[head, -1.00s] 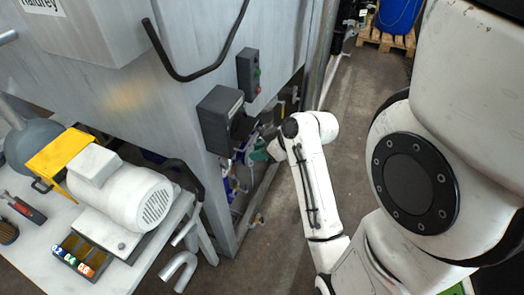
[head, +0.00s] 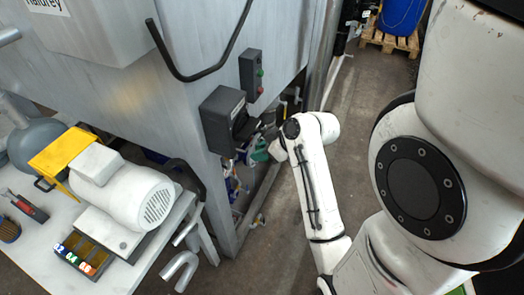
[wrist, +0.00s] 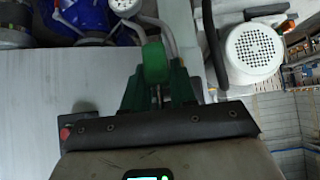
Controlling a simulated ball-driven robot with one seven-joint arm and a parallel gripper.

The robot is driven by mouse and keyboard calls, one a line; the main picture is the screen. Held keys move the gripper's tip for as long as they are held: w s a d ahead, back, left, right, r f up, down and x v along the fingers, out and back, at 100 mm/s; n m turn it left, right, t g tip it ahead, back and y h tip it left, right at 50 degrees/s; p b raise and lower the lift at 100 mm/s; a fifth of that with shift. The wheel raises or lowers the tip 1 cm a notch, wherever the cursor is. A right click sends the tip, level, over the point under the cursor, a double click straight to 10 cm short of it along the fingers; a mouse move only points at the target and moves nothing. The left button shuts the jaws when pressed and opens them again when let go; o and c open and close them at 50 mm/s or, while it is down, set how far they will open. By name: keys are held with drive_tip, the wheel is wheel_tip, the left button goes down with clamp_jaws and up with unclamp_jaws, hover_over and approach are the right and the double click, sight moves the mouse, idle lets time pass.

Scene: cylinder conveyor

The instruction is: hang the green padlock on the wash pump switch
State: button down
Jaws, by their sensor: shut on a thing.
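The wash pump switch (head: 222,120) appears to be the dark grey box on the corner of the steel machine, with a black handle on its right side. My gripper (wrist: 156,82) is shut on the green padlock (wrist: 154,62), held between dark green fingers in the wrist view. In the head view my gripper (head: 264,144) is just right of the switch handle, partly hidden by my wrist. Green shows there beside it, too small to tell padlock from fingers. I cannot tell whether the padlock touches the switch. The switch is not clearly seen in the wrist view.
A push-button box (head: 251,75) with red and green buttons is above and right of the switch. A bent black bar (head: 193,78) juts from the machine. A bench with a white motor (head: 133,193) stands at lower left.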

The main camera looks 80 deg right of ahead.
sight(241, 145)
drive_tip(key=shift+w+d, duration=0.2)
drive_tip(key=shift+w, duration=0.7)
drive_tip(key=shift+w+d, duration=0.1)
drive_tip(key=shift+w, duration=0.25)
drive_tip(key=shift+w+r, duration=0.1)
drive_tip(key=shift+w, duration=0.1)
drive_tip(key=shift+w+r, duration=0.25)
drive_tip(key=shift+w, duration=0.3)
drive_tip(key=shift+w+d+r, duration=0.1)
drive_tip(key=shift+w+r, duration=0.3)
drive_tip(key=shift+w, duration=0.1)
drive_tip(key=shift+s+f, duration=0.1)
drive_tip(key=shift+s, duration=0.55)
idle(0.4)
drive_tip(key=shift+s, duration=0.1)
drive_tip(key=shift+s+a+f, duration=0.1)
drive_tip(key=shift+s+a, duration=0.1)
drive_tip(key=shift+s, duration=0.65)
drive_tip(key=shift+s+a+f, duration=0.1)
drive_tip(key=shift+s+a, duration=0.1)
drive_tip(key=shift+s, duration=0.65)
